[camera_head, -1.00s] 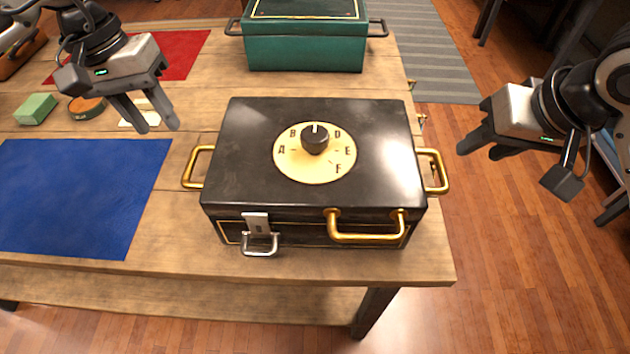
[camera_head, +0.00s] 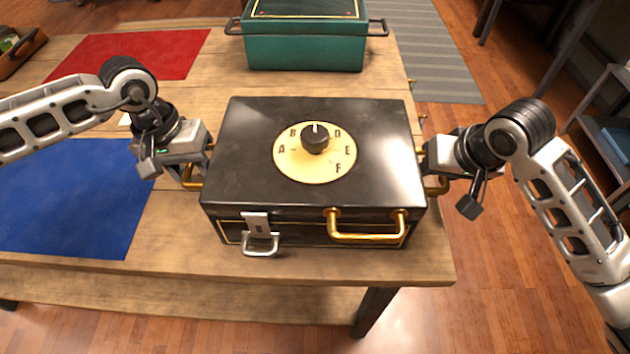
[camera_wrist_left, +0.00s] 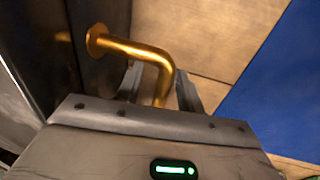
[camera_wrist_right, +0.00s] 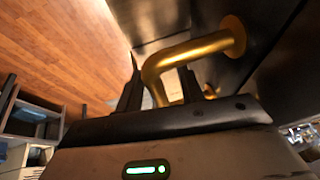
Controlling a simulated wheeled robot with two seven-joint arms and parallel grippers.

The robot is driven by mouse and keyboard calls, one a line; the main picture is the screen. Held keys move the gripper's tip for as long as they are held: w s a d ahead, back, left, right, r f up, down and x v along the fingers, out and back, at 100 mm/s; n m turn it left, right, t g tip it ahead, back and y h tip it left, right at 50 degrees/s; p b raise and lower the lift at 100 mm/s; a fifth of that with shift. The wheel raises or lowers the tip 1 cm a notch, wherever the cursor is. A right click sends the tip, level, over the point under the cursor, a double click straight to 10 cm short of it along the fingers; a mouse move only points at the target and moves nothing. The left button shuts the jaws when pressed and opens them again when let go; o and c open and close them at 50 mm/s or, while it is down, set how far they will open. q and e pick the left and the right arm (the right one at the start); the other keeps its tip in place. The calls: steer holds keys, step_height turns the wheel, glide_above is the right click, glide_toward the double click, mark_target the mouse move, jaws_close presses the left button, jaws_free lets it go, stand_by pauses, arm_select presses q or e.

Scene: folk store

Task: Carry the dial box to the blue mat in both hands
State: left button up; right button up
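The dial box (camera_head: 235,150) is black with gold trim, a cream dial and a black knob on its lid. It sits on the wooden table, lid closed, with gold handles on its sides and front. The blue mat (camera_head: 75,225) lies flat to its left and also shows in the left wrist view (camera_wrist_left: 285,75). My left gripper (camera_wrist_left: 160,82) is open with the left gold handle (camera_wrist_left: 140,50) between its fingers. My right gripper (camera_wrist_right: 160,82) is open with the right gold handle (camera_wrist_right: 200,46) between its fingers. The head view mostly hides both sets of fingertips.
A teal box (camera_head: 305,50) with dark handles stands behind the dial box. A red mat (camera_head: 150,50) lies at the back left, with a brown basket (camera_head: 22,52) beyond it. The table's right edge is close to the dial box. Bare wood lies between box and blue mat.

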arm_select(q)
jaws_close()
arm_select(e)
jaws_close()
arm_select(q)
steer(key=shift+w+r, duration=0.1)
steer(key=shift+r, duration=0.05)
arm_select(e)
steer(key=shift+r, duration=0.15)
stand_by(0.9)
